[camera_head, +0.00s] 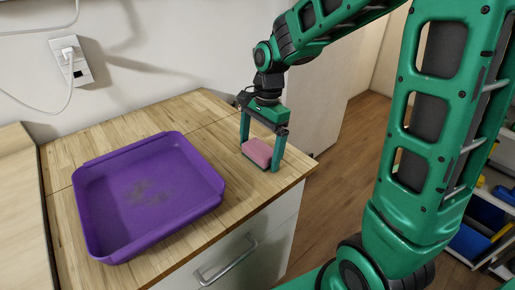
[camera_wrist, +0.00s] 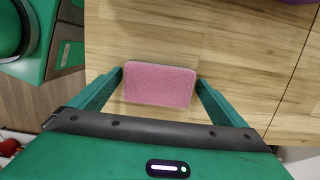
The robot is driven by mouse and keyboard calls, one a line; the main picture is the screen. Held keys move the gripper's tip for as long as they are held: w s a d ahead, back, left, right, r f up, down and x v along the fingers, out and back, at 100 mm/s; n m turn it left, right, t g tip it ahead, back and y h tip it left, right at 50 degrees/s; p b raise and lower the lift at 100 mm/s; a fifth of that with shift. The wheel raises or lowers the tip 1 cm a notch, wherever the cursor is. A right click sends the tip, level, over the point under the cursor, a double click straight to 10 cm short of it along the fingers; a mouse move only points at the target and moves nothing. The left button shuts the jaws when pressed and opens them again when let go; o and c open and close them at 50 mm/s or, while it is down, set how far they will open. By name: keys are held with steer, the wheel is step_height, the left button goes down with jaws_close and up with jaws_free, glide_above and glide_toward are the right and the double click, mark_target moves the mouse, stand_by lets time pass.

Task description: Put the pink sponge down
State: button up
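The pink sponge (camera_head: 257,152) is at the right part of the wooden counter, near its front right corner. My gripper (camera_head: 261,152) points down over it, with one finger at each side of the sponge. In the wrist view the sponge (camera_wrist: 159,85) fills the space between the fingertips (camera_wrist: 161,76), and both tips seem to touch its ends. The sponge looks flat and level, at or just above the counter; I cannot tell if it rests on the wood. Its underside is hidden.
A purple tray (camera_head: 148,195) stands on the counter (camera_head: 230,205) to the left of the sponge, empty but for dark smudges. Bare wood lies between them. The counter's right edge is close to the sponge. A drawer handle (camera_head: 226,262) is below the front edge.

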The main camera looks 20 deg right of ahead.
mark_target(264, 145)
steer(key=shift+r, duration=0.1)
step_height(264, 145, up, 12)
steer(key=d, duration=0.1)
steer(key=shift+w+d, duration=0.25)
steer(key=shift+d, duration=0.1)
steer(key=s+d+f+n, duration=0.4)
steer(key=s+d, duration=0.4)
steer(key=s, duration=0.4)
steer(key=s+d+f+n+h, duration=0.1)
steer(key=s+d+f+n, duration=0.3)
steer(key=s+d, duration=0.3)
steer(key=s, duration=0.5)
steer(key=shift+d+f, duration=0.2)
steer(key=shift+d, duration=0.15)
steer(key=shift+w+f+h, duration=0.25)
steer(key=shift+w+h, duration=0.05)
steer(key=shift+w, duration=0.4)
steer(key=shift+o, duration=0.5)
